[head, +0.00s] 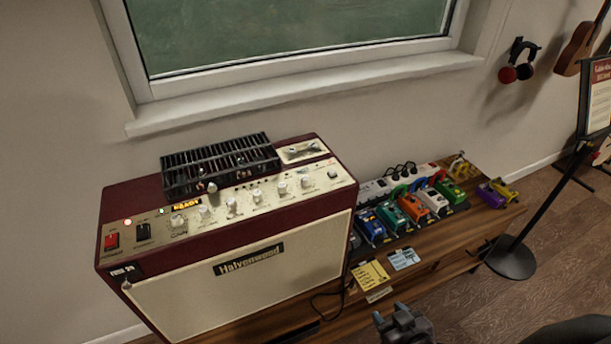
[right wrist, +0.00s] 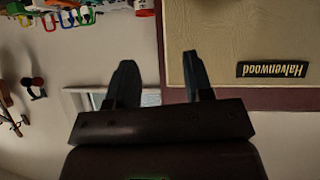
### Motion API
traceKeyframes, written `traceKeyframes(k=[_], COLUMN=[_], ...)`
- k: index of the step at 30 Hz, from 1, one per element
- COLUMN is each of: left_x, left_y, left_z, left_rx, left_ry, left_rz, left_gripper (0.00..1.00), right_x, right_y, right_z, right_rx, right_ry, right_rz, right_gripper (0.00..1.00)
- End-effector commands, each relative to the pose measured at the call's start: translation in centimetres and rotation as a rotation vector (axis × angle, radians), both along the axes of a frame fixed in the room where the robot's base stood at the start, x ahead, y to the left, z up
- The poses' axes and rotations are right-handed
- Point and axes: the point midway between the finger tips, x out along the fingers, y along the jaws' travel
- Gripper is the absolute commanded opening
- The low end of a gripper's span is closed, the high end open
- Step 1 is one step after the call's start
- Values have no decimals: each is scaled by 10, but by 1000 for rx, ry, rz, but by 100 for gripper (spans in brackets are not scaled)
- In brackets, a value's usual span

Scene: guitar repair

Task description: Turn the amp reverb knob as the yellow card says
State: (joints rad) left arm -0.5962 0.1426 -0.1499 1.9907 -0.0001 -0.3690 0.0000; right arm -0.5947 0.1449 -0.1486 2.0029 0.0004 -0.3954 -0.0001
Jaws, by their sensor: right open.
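The amp (head: 235,262) is a dark red cabinet with a cream front marked Halvenwood, standing on the wooden bench. Its top panel has a row of pale knobs (head: 257,196); which one is the reverb knob is too small to read. The yellow card (head: 369,275) lies on the bench right of the amp; its writing is not legible. My right gripper (head: 405,325) is at the bottom edge of the head view, in front of the bench. In the right wrist view its two fingers (right wrist: 156,80) are apart and empty, near the amp front (right wrist: 225,45). My left gripper is not in view.
Several coloured pedals (head: 412,206) and a power strip (head: 398,183) sit right of the amp. A pale blue card (head: 404,259) lies beside the yellow one. A black cage (head: 220,165) stands on the amp. A stand (head: 511,258) is at the right.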

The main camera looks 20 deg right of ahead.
Motion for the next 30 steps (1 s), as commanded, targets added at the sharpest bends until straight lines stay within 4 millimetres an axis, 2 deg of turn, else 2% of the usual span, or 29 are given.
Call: traceKeyframes(k=[11, 17, 23, 30], left_x=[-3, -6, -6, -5], left_y=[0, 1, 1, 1], left_z=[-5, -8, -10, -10], left_rx=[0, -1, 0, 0], left_ry=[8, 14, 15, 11], left_rz=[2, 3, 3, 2], left_gripper=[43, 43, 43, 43], right_x=[-6, -1, 28, 78], right_y=[1, 2, 5, 15], right_z=[29, 53, 92, 138], right_rx=[-26, -79, -217, -413], right_ry=[221, 280, 233, 43], right_rz=[-20, -6, 43, 119], right_gripper=[47, 47, 47, 47])
